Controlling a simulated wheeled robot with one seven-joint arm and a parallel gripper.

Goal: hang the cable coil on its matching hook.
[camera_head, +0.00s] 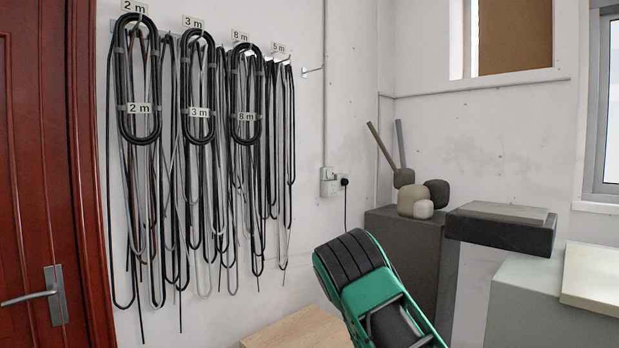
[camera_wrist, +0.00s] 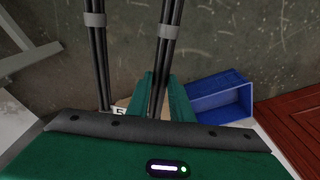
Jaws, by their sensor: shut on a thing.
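My gripper (camera_wrist: 161,92) is shut on a black cable coil (camera_wrist: 97,48), whose two banded bundles of strands run upward in the wrist view. A white tag (camera_wrist: 119,111) beginning with "5" shows beside the fingers, partly hidden by the gripper body. The held coil is not visible in the head view, where my green arm is at the bottom centre. On the wall, the hook under the "5 m" label (camera_head: 279,48) has loose thin cables below it and no banded coil. Banded coils tagged 2 m (camera_head: 124,85), 3 m (camera_head: 184,85) and 8 m (camera_head: 235,85) hang to its left.
A bare unlabelled hook (camera_head: 313,70) is right of the labels. A socket (camera_head: 328,182) and conduit are on the wall. Dark cabinets with stone-like objects (camera_head: 413,198) stand right, a wooden top (camera_head: 303,333) below, a red door (camera_head: 35,150) left. A blue crate (camera_wrist: 235,97) is on the floor.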

